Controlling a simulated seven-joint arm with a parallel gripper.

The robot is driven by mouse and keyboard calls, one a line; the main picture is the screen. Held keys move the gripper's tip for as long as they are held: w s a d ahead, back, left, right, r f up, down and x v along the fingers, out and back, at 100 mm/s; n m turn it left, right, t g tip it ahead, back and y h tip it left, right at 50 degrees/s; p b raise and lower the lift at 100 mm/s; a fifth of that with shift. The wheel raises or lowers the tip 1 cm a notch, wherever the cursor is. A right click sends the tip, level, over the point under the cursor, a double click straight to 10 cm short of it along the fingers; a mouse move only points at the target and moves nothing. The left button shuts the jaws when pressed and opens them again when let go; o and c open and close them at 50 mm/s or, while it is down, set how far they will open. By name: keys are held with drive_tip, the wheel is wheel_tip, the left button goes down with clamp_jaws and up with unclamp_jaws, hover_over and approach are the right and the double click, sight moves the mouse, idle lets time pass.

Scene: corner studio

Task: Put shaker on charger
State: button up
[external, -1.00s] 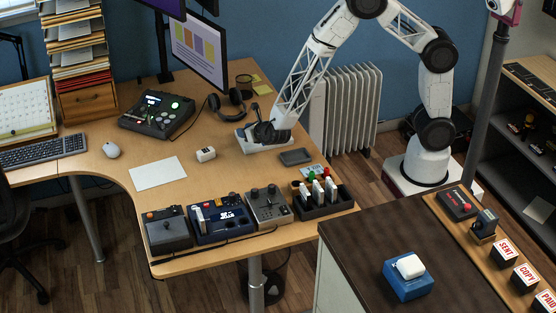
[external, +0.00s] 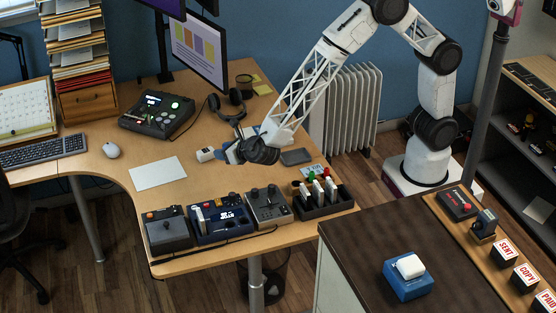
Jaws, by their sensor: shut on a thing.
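My gripper (external: 230,153) is low over the desk, pointing left, its dark wrist behind it. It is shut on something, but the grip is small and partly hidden. A small white block-like thing with a dark spot (external: 205,154), possibly the shaker, is right at the gripper's left end. I cannot tell whether it is between the fingers or only beside them. A dark flat rounded pad (external: 296,157), which may be the charger, lies on the desk to the right of my gripper; nothing is seen on it.
A white sheet (external: 158,174) lies to the left. Headphones (external: 228,108) and a mixer (external: 157,113) are behind. A counter (external: 350,245) with a blue box (external: 409,284) stands at front right.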

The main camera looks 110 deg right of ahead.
drive_tip(key=w+a+r+n+t+y, duration=0.1)
drive_tip(key=a+r, duration=0.4)
drive_tip(key=a, duration=0.9)
drive_tip(key=a+r+n+t+y, duration=0.1)
drive_tip(key=a+r, duration=0.4)
drive_tip(key=a, duration=0.9)
drive_tip(key=w+a+r+n+t+y, duration=0.1)
drive_tip(key=a+r, duration=0.4)
drive_tip(key=a, duration=0.9)
wheel_tip(320, 180, up, 15)
drive_tip(key=n+t+y, duration=0.2)
drive_tip(key=n+y, duration=0.2)
hover_over(405, 264)
drive_tip(key=shift+s, duration=0.1)
drive_tip(key=shift+f, duration=2)
drive_tip(key=shift+f, duration=2)
